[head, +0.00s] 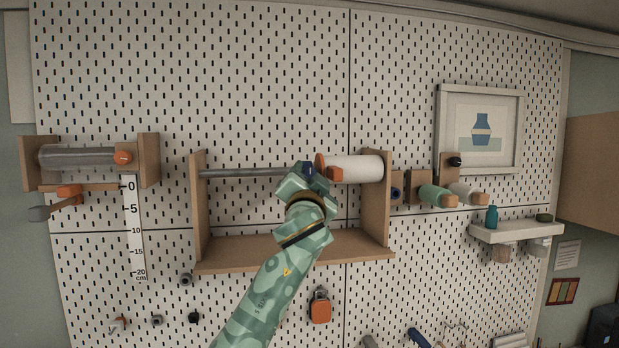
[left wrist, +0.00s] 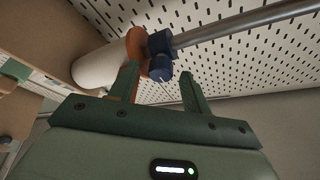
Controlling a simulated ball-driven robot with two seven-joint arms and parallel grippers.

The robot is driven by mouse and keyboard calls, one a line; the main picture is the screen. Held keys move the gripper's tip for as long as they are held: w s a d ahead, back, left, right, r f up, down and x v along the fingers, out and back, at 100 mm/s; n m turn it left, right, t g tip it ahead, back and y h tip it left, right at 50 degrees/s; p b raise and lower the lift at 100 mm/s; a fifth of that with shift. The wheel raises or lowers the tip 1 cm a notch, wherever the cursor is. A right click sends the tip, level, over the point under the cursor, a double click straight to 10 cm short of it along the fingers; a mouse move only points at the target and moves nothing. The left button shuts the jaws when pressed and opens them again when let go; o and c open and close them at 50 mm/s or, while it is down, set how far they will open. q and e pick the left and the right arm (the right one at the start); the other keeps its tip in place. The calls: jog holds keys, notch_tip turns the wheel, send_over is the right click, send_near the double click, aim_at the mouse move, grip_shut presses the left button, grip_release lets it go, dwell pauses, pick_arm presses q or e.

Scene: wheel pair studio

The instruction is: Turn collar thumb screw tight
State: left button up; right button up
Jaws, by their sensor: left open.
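The dark blue collar (left wrist: 159,42) sits around the grey steel rod (left wrist: 245,22), against the orange disc (left wrist: 136,50) at the end of the white roll (left wrist: 98,66). Its blue thumb screw (left wrist: 162,69) hangs below it in the left wrist view. My left gripper (left wrist: 159,78) is open, with one finger on each side of the thumb screw and a visible gap to the right finger. Whether the left finger touches the screw or disc I cannot tell. In the head view, my left gripper (head: 308,172) largely hides the collar. My right gripper is not in view.
A wooden bracket frame (head: 290,250) on the pegboard carries the rod and roll. A second wooden holder (head: 149,160) with a grey roller is at left. Green and cream handles (head: 433,194) stick out at right. An orange padlock-shaped piece (head: 320,308) hangs below.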

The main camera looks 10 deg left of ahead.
pick_arm(q)
jog(key=c, duration=1)
